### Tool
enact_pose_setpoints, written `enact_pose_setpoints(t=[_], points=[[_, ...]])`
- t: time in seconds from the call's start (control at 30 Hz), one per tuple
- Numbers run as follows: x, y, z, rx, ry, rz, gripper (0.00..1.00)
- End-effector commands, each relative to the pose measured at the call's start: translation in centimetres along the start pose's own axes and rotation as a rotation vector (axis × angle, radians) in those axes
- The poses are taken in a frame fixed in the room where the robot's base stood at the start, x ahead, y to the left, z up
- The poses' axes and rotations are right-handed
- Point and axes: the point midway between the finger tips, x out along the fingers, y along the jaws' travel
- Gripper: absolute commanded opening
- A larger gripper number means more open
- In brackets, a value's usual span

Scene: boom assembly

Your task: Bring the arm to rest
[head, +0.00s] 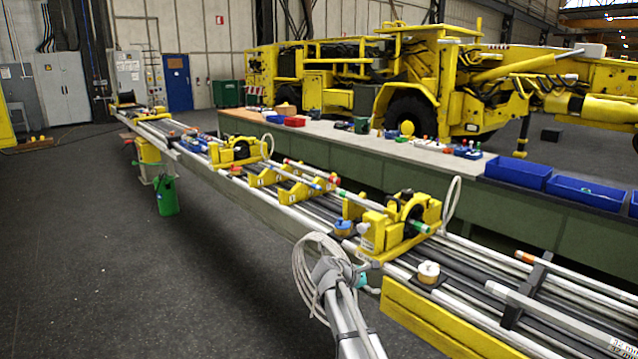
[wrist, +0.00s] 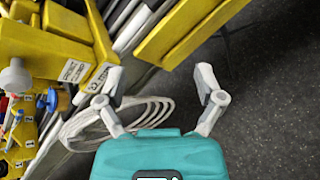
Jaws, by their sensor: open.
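My gripper (wrist: 163,100) is open and empty in the wrist view, with its two grey fingers spread apart above the teal gripper body. Dark floor, a yellow beam and a coil of pale cable lie beyond the fingers. In the head view my grey arm reaches up from the bottom edge to the front side of the boom assembly (head: 430,318). The fingers are mostly hidden there behind the wrist, with a little teal showing beside it. The gripper appears close to the yellow clamp unit (head: 398,225), and I see no contact.
A pale cable coil (wrist: 115,122) is close to the left finger. Yellow brackets (wrist: 50,50) stand at left in the wrist view. A green workbench (head: 440,185) with blue bins (head: 518,172) runs behind the boom. The floor at front left is clear.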

Motion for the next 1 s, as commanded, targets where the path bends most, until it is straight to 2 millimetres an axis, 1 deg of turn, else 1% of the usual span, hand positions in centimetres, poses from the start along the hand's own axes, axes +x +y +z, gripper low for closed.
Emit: enact_pose_setpoints(t=[0.03, 0.13, 0.27, 0.4, 0.47, 0.6, 0.7, 0.8, 0.9, 1.0], points=[[0.0, -2.3, 1.1, 0.077, 0.033, -0.049, 0.87], [0.2, -6.0, 2.1, 0.242, 0.097, -0.158, 0.87], [-0.2, -10.6, 3.0, 0.453, 0.165, -0.312, 0.87], [-1.4, -15.3, 3.8, 0.671, 0.219, -0.489, 0.87], [-2.1, -17.2, 4.2, 0.761, 0.234, -0.569, 0.87], [-4.2, -21.2, 4.9, 0.963, 0.256, -0.765, 0.87], [-5.9, -23.6, 5.3, 1.085, 0.259, -0.899, 0.87], [-7.4, -25.3, 5.7, 1.179, 0.254, -1.012, 0.87], [-8.5, -26.4, 5.8, 1.242, 0.247, -1.093, 0.87], [-9.1, -26.9, 5.9, 1.274, 0.242, -1.139, 0.87]])
